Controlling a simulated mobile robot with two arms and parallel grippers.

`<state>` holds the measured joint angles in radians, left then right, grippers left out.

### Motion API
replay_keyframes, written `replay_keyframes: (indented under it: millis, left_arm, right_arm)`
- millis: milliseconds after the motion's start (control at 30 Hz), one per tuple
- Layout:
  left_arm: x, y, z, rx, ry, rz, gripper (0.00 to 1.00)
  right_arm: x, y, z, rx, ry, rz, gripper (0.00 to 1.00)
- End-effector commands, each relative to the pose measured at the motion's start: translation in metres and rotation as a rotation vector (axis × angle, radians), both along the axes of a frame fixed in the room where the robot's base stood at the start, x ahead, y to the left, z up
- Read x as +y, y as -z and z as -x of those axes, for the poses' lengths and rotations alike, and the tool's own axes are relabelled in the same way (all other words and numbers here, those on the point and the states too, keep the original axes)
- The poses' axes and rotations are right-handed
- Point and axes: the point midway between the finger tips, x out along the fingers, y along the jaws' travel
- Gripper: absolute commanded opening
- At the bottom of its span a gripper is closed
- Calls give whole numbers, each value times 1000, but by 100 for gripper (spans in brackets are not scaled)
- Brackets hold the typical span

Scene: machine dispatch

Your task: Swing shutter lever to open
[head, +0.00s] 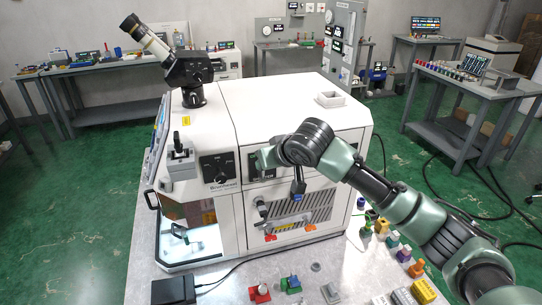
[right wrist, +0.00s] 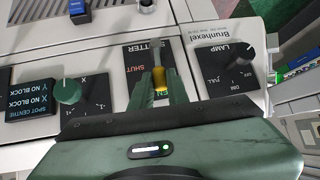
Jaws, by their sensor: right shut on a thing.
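The shutter lever (right wrist: 157,62) is a metal arm with a yellow tip on a black plate lettered SHUTTER, SHUT and OPEN, shown upside down in the right wrist view. My right gripper (right wrist: 161,82) has one finger on each side of the lever, shut on it near the yellow tip. The tip lies close to the OPEN lettering, which the fingers partly cover. In the head view my right gripper (head: 262,158) is at the front panel of the white machine (head: 275,100), and the lever is hidden behind it. My left gripper is not in view.
The lamp knob (right wrist: 239,54) and a green knob (right wrist: 68,91) flank the shutter plate. A blue-handled lever (head: 298,188) hangs below my right wrist. Small coloured parts and a black box (head: 173,290) lie on the bench in front.

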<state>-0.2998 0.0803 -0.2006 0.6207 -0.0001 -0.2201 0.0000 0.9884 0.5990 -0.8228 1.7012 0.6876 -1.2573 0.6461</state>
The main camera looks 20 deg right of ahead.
Motion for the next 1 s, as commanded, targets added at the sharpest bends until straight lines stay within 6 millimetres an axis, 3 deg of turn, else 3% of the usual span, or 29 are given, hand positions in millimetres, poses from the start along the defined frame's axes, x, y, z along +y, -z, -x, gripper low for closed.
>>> replay_keyframes:
  millis: [300,767,800,833,867,1000]
  left_arm:
    - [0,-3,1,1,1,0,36]
    - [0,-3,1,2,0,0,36]
    - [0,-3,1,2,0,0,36]
    - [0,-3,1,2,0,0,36]
    - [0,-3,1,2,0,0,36]
    - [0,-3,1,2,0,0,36]
  right_arm:
    - [7,5,2,9,-2,95,0]
    - [7,7,2,12,-2,108,0]
    - [7,7,2,12,-3,107,24]
    - [7,7,2,12,-2,106,33]
    - [7,6,2,11,-2,106,38]
    - [7,4,1,6,-1,104,38]
